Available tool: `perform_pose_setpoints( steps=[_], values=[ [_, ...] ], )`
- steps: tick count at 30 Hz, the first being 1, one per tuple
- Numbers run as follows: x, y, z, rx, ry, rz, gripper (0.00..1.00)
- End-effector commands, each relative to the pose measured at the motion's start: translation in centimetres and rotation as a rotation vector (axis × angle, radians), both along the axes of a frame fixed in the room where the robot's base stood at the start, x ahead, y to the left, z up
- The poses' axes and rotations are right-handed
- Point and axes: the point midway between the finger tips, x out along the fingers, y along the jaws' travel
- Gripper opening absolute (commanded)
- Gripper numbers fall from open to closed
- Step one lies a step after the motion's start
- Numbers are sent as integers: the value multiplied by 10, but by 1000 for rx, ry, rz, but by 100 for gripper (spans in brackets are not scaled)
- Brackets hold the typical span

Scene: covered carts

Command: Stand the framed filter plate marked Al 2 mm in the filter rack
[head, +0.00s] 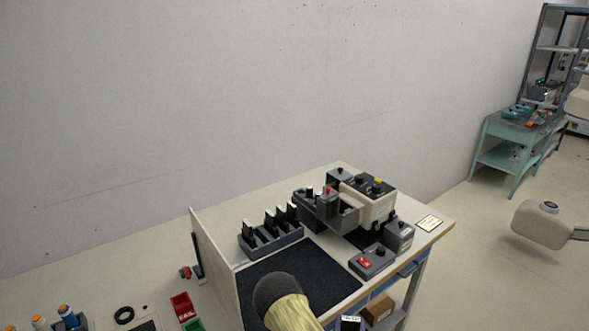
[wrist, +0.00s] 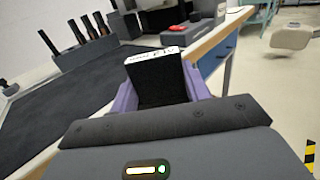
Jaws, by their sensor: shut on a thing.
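My gripper (wrist: 160,90) has purple fingers and is shut on a black framed plate (wrist: 157,76). The plate has a white label strip along its top edge. The strip's writing is too small and turned to read surely. In the head view the labelled plate (head: 350,322) shows at the bottom edge, in front of the bench. The dark filter rack (head: 272,243) stands on the bench behind the black mat, with several upright plates in it. In the wrist view the rack (wrist: 85,54) is at upper left, apart from the held plate.
A black mat (head: 310,278) covers the bench in front of the rack. A beige and grey instrument (head: 372,203) stands right of the rack. A box with a red switch (head: 371,262) sits at the mat's right. An upright panel (head: 215,265) borders the left side.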

Motion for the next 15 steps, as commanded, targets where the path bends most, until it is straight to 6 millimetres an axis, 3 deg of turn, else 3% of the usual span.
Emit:
perform_pose_setpoints(
  steps=[3, 11, 15],
  values=[
    [-4, -1, -26, -4, 3, 56, 22],
    [-12, -2, -71, -4, 4, 161, 22],
    [-12, 0, -71, -8, 10, 166, 22]
  ],
)
